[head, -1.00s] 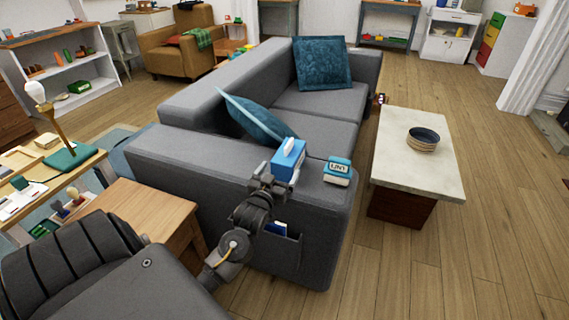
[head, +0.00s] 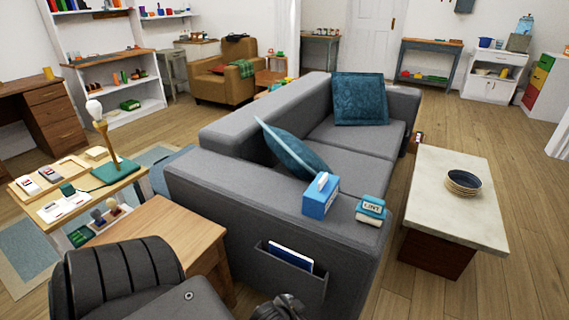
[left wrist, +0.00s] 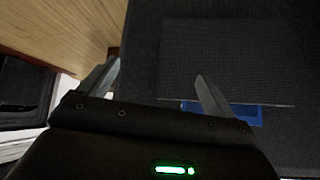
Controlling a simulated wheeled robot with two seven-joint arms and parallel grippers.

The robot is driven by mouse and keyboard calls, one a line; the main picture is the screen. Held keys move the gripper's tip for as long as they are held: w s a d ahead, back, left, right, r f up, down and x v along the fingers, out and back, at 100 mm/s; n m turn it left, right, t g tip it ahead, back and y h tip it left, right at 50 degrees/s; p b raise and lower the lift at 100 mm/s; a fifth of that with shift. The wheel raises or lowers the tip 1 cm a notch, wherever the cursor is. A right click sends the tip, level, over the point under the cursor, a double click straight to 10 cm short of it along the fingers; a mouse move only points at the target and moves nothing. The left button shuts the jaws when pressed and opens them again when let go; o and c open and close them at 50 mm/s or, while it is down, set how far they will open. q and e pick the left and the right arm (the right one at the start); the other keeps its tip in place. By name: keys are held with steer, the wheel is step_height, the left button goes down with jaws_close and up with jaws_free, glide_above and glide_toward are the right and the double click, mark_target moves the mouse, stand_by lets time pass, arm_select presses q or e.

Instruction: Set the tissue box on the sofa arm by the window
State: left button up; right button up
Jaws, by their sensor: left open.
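The tissue box (head: 319,197), blue with a white tissue at the top, stands upright on the near arm (head: 235,195) of the grey sofa. A teal and white box labelled LINT (head: 371,209) sits just right of it on the same arm. My left gripper is open and empty in the left wrist view (left wrist: 157,80), its fingers apart over the dark sofa side, near the blue item in the side pocket. My right gripper is out of view. No window is visible.
A wooden side table (head: 165,232) stands left of the near sofa arm. A desk with a lamp (head: 103,140) is further left. A pale-topped coffee table (head: 456,200) with stacked bowls (head: 463,183) stands right. A blue cushion (head: 290,148) leans behind the tissue box.

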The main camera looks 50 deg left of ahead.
arm_select(q)
steer(key=s+d+f+m+g, duration=0.1)
steer(key=s+d+f+g, duration=0.1)
steer(key=s, duration=0.4)
steer(key=s+d+f+m+g+h, duration=0.1)
steer(key=s+d+f+g, duration=0.2)
steer(key=s+f, duration=0.3)
steer(key=shift+s+d+f, duration=0.2)
steer(key=shift+s+d, duration=0.05)
steer(key=shift+d, duration=0.4)
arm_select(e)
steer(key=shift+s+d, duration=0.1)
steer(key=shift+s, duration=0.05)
